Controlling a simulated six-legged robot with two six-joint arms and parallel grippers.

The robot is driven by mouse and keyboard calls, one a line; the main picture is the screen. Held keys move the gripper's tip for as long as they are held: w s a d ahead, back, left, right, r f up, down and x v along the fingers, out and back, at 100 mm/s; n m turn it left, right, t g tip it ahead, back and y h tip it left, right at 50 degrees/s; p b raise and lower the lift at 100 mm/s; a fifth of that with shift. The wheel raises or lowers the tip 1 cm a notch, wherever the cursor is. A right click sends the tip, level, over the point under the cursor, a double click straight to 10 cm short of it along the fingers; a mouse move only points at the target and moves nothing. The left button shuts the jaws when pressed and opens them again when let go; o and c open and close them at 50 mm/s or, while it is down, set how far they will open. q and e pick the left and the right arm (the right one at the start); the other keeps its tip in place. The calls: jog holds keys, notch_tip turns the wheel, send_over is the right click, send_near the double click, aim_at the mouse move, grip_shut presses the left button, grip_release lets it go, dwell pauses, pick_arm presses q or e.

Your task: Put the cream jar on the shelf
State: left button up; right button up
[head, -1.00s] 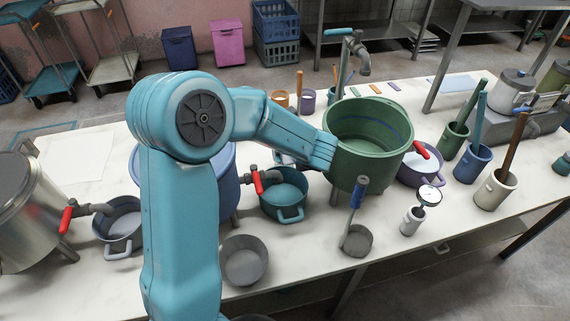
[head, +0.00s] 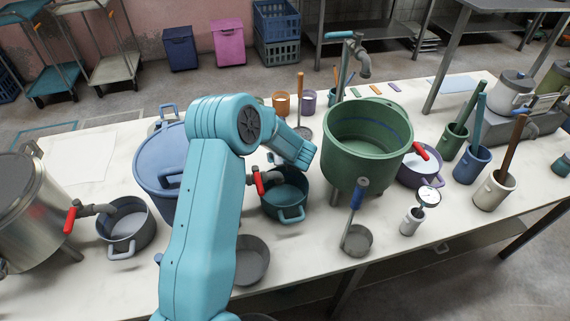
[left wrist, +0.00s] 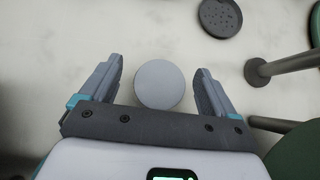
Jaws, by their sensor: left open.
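In the left wrist view a round, pale grey top (left wrist: 159,84), seen from straight above, lies between the fingers of my left gripper (left wrist: 158,66). It may be the cream jar, but its sides and colour below are hidden. My left gripper is open, with a finger on either side and visible gaps between. In the head view my left wrist is over the worktop between the blue pot (head: 160,165) and the green vat (head: 365,160), and hides the fingers and the jar. A metal shelf (head: 375,38) stands at the back. My right gripper is not in view.
A leg (left wrist: 285,65) of the green vat stands close right of the fingers. A dark skimmer (left wrist: 220,16) lies beyond. A teal pot (head: 285,193) under a red-handled tap (head: 258,182) is in front of the wrist. Small orange (head: 281,103) and purple cups stand behind.

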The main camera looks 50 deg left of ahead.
pick_arm(q)
jog(key=shift+d+r, duration=0.1)
jog(key=shift+c, duration=0.4)
jog(key=c, duration=1.3)
